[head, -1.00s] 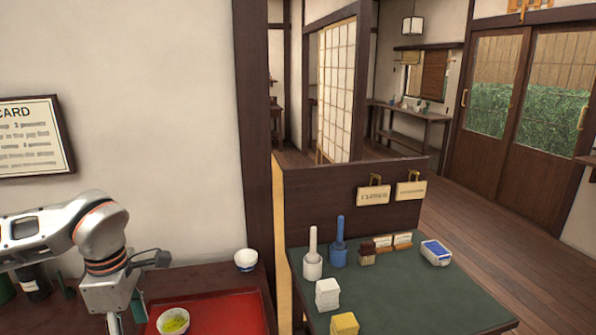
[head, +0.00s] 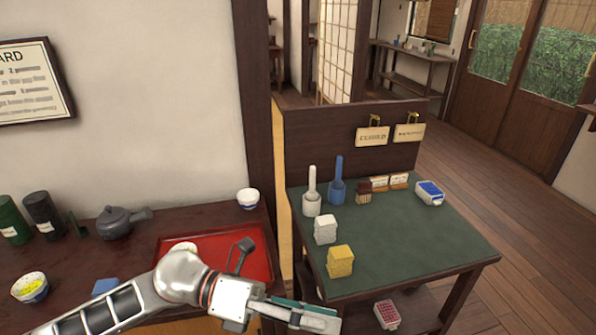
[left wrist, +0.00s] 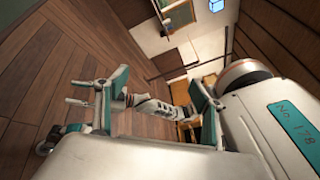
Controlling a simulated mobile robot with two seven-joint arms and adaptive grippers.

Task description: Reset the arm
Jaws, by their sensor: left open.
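My left arm reaches across the lower part of the head view, in front of the red tray (head: 258,262). Its left gripper (head: 322,318) is open and empty, low in front of the green-topped table, apart from the things on it. In the left wrist view the two fingers of the left gripper (left wrist: 152,98) stand wide apart with nothing held between them. Beyond them are wood floor and what looks like a grey arm link of mine. My right gripper is not in either view.
A bowl (head: 183,248) sits in the tray, near my arm. A white cup (head: 248,198), a dark teapot (head: 118,222) and a bowl with yellow-green food (head: 30,287) stand on the dark counter. The green-topped table (head: 410,245) bears a yellow block (head: 340,261) and a white block (head: 325,229).

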